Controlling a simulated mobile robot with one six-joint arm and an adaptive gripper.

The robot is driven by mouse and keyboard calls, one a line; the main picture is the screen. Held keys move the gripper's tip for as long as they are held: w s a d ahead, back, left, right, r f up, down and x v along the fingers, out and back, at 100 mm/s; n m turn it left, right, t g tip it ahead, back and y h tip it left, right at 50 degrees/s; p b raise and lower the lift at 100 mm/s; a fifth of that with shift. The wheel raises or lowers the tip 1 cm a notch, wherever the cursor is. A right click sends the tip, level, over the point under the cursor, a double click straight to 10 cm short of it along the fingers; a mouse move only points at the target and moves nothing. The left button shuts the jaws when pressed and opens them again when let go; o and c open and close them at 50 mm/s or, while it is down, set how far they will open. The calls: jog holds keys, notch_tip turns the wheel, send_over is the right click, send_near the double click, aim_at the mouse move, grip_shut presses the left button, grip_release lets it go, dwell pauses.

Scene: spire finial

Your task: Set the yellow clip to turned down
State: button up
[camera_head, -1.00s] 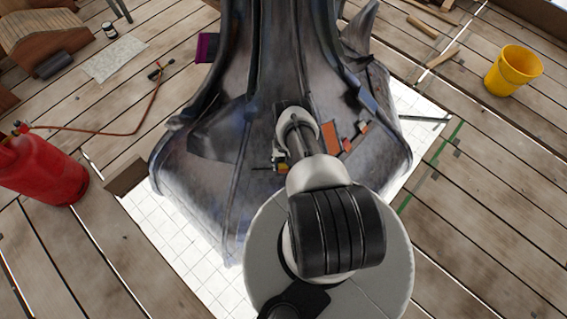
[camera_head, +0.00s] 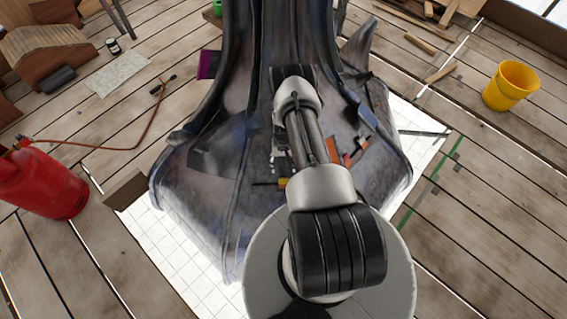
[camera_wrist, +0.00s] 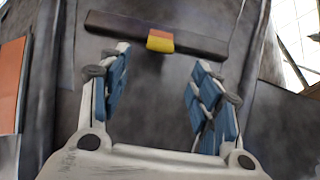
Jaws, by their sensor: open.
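In the head view a small yellow patch (camera_head: 283,182) shows low on the dark finial, just left of my arm. My gripper (camera_wrist: 160,62) is open and empty, with blue-padded fingers spread to either side. The clip lies just beyond the fingertips, roughly centred between them, with no visible contact. In the head view my arm hides most of the gripper.
The dark metal finial (camera_head: 215,225) stands on a white tiled sheet (camera_head: 165,228). Orange pieces (camera_head: 333,146) sit right of my arm, and an orange panel (camera_wrist: 12,85) is at the wrist view's left. A red gas cylinder (camera_head: 48,182) and yellow bucket (camera_head: 511,86) stand well aside.

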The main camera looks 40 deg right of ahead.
jog(key=shift+r, duration=0.45)
notch_tip(320, 180, up, 6)
jog(key=t+p, duration=0.1)
jog(key=p, duration=0.7)
send_over(283, 179)
jog(key=shift+h, duration=0.4)
notch_tip(283, 179, down, 18)
jog(key=b, duration=0.8)
jog(key=shift+s, duration=0.15)
jog(key=shift+c, duration=0.3)
jog(key=c, duration=1)
jog(key=shift+d, duration=0.1)
